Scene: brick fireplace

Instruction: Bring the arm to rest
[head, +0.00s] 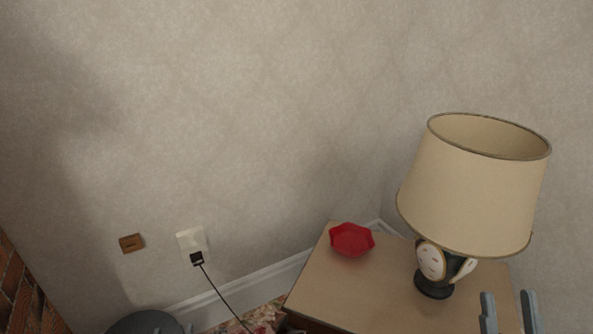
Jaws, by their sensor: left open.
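My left gripper (172,329) barely shows at the bottom left edge, with only its small grey tips in the picture. It is open, and I see nothing held in it. My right gripper (509,304) shows two upright grey fingers at the bottom right, in front of the wooden table (385,297). The fingers are apart with nothing between them. The rest of both arms is out of the picture.
A lamp with a cream shade (474,185) and a face-painted base (432,262) stands on the table, close beyond my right gripper. A red dish (352,240) sits at the table's back left. A wall socket (192,241) holds a black plug and cable.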

